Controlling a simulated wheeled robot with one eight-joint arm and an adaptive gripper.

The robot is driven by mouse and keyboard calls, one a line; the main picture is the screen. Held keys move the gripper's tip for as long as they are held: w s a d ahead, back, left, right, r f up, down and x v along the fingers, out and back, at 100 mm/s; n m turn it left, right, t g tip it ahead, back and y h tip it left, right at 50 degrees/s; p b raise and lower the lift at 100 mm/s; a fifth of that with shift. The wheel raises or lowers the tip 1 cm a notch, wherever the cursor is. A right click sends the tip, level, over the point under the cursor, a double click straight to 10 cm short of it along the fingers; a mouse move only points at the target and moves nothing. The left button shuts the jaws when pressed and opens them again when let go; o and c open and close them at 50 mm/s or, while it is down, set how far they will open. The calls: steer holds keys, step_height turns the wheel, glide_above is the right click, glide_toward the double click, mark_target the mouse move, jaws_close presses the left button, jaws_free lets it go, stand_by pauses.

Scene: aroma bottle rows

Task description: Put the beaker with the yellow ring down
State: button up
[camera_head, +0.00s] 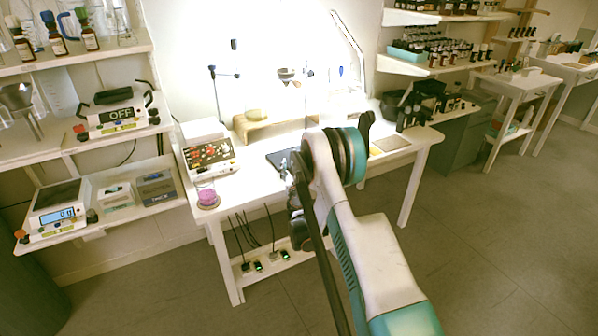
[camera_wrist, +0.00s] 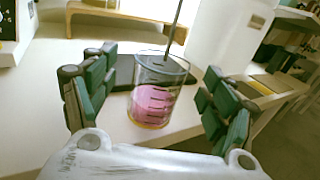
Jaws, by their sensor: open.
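A clear glass beaker (camera_wrist: 160,85) with pink liquid, dark marks and a yellow ring at its base shows in the wrist view. It stands on the white table top (camera_wrist: 50,128), in front of a dark flat plate (camera_wrist: 124,72). My gripper (camera_wrist: 157,75) is open, with one green-and-dark finger on each side of the beaker. Gaps show between the fingers and the glass. In the head view my arm hides this beaker and most of the gripper. Another beaker with pink-purple liquid (camera_head: 206,193) stands on a round coaster at the table's front left corner.
A control box (camera_head: 208,155) with red knobs sits on the table's left. A wooden stand (camera_head: 262,121) and thin rods are at the back. Dark bottles (camera_head: 412,112) crowd the right. Shelves with scales stand left. Clear floor lies in front.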

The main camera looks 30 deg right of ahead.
steer(key=x, duration=0.1)
steer(key=b+x, duration=0.1)
steer(key=x, duration=0.1)
steer(key=b+x, duration=0.1)
steer(key=x, duration=0.1)
steer(key=shift+d+f, duration=0.25)
steer(key=shift+f, duration=0.1)
steer(key=shift+w+d+r, duration=0.1)
steer(key=shift+w, duration=0.2)
steer(key=shift+c, duration=0.6)
steer(key=c, duration=1.7)
steer(key=shift+r, duration=0.1)
